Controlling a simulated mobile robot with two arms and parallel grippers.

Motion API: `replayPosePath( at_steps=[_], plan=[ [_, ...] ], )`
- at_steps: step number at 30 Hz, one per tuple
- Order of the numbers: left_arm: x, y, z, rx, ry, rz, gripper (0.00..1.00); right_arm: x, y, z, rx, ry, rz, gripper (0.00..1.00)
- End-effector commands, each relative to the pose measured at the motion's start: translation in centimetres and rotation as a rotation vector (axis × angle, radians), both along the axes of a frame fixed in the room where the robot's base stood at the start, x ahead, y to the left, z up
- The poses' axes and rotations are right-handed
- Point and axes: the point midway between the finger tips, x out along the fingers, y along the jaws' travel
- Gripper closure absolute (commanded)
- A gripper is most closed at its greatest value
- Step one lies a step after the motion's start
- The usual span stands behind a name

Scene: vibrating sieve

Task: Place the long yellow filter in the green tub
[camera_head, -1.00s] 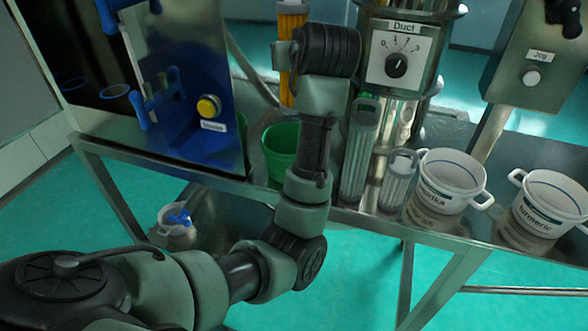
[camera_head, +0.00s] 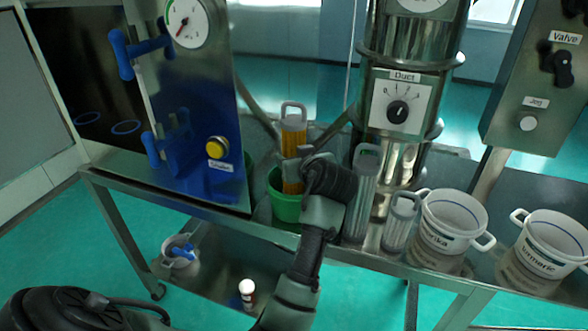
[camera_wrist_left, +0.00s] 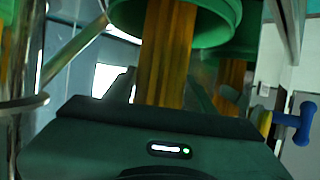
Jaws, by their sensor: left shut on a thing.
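The long yellow filter (camera_head: 292,143) with a grey loop handle stands roughly upright at the green tub (camera_head: 286,209). Its lower part overlaps the tub's opening in the head view. I cannot tell how deep its lower end is. My left gripper (camera_head: 298,161) is shut on the filter's upper-middle part, coming from the right and front. My forearm hides part of the tub's right side. In the left wrist view the yellow filter (camera_wrist_left: 166,70) runs up to the green tub (camera_wrist_left: 215,25) at the top. My right gripper is not in view.
Two clear filters, a tall one (camera_head: 362,200) and a short one (camera_head: 400,225), stand just right of my arm. White paprika (camera_head: 450,222) and turmeric (camera_head: 548,245) pots are further right. A blue panel with a yellow button (camera_head: 217,148) stands left of the tub. The metal duct column rises behind.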

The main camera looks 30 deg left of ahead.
Motion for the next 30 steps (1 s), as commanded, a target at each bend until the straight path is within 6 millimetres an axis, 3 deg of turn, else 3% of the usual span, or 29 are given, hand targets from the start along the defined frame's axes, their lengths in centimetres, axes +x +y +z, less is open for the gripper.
replayPosePath(
  at_steps=[9, 22, 23, 24, 30],
  plan=[
    [0.0, 0.0, -4.0, 0.002, 0.002, 0.000, 0.92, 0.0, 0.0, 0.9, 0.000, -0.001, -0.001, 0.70],
    [0.0, 0.0, -4.8, 0.001, 0.000, 0.000, 0.92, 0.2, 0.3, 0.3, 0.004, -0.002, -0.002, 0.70],
    [0.0, 0.0, -4.7, 0.001, 0.001, 0.000, 0.37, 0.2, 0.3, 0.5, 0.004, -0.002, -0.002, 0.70],
    [0.0, 0.0, -4.7, 0.000, 0.001, 0.000, 0.26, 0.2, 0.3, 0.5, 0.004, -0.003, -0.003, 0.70],
    [0.0, 0.0, -4.7, 0.000, 0.001, 0.000, 0.24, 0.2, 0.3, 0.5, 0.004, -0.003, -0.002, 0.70]
  ],
)
